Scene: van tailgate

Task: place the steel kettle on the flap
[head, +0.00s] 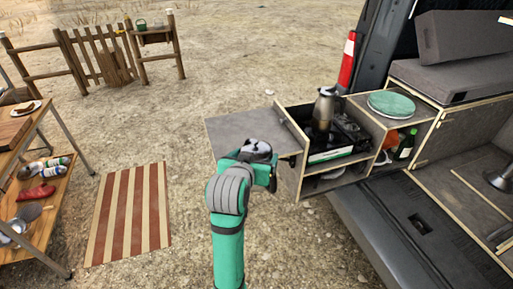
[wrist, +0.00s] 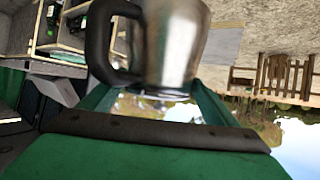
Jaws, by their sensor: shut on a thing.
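The steel kettle (wrist: 178,45) fills the upper middle of the wrist view, with its dark handle (wrist: 100,45) on the left; that view is upside down. My gripper (wrist: 150,92) is shut on the kettle, between its green fingers. In the head view a shiny part of the kettle (head: 258,147) shows past my wrist; the rest is hidden. The flap (head: 235,128) is the flat grey panel on the left of the kitchen box. My gripper and the kettle are over its front part. Whether the kettle's base touches the flap is hidden.
A tall steel pot (head: 326,108) stands on the stove (head: 345,138) right of the flap. Green plates (head: 391,103) lie on the box top beyond it. The flap's left and back parts are bare. A striped mat (head: 130,213) lies on the ground at left.

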